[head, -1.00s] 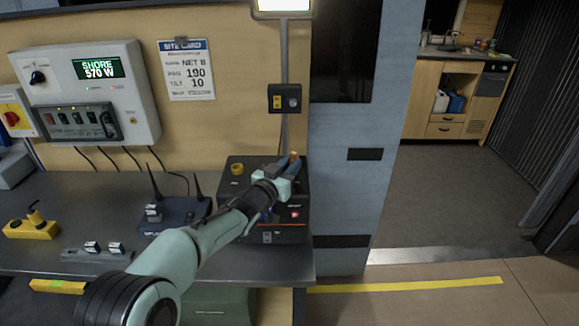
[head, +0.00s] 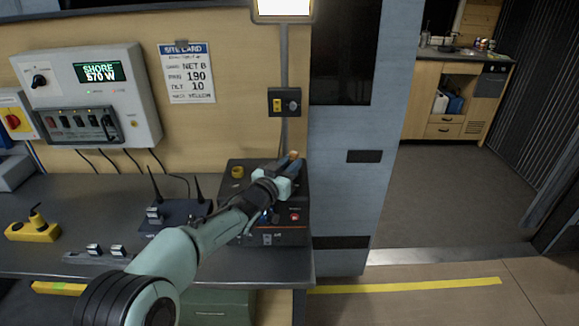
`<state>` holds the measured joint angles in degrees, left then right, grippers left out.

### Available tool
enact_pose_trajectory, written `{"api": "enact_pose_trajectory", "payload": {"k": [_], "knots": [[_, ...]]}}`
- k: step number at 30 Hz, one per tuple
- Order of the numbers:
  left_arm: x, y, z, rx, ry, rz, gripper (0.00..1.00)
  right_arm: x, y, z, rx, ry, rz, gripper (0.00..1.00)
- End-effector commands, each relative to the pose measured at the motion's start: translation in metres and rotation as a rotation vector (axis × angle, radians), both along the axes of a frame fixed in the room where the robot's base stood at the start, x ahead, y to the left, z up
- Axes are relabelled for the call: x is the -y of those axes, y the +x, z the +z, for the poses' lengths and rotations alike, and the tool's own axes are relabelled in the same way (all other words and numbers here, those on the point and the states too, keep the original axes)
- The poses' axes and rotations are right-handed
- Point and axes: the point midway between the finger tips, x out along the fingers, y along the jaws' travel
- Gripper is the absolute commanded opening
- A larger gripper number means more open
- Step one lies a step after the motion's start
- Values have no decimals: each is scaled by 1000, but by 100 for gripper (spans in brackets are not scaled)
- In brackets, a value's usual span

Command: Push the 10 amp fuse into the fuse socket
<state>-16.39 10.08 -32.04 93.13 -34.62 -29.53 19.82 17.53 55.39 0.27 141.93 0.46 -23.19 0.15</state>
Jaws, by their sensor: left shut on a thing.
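My left gripper (head: 291,165) is above the back right of a black box (head: 236,190) on the counter. Its fingers are shut on a small orange-brown piece (head: 294,155), which shows at the fingertips and appears to be the 10 amp fuse. The piece is too small to read any marking. I cannot make out the fuse socket; the gripper and forearm cover part of the box's top and front. I cannot tell whether the piece touches the box. My right gripper is not in view.
A yellow knob (head: 237,171) and a red button (head: 295,217) are on the black box. A router (head: 178,215) with antennas, a small rack (head: 95,258) and a yellow device (head: 34,231) stand to the left. A blue-grey partition (head: 345,200) rises close at the right.

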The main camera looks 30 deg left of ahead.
Motion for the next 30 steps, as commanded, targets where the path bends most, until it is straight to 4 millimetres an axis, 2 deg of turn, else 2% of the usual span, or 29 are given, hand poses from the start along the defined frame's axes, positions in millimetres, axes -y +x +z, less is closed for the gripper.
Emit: {"api": "enact_pose_trajectory", "payload": {"k": [18,30], "knots": [[-1,0,0,2,0,0,0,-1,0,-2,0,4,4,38],[-1,0,-9,1,0,0,0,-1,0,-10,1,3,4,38]]}}
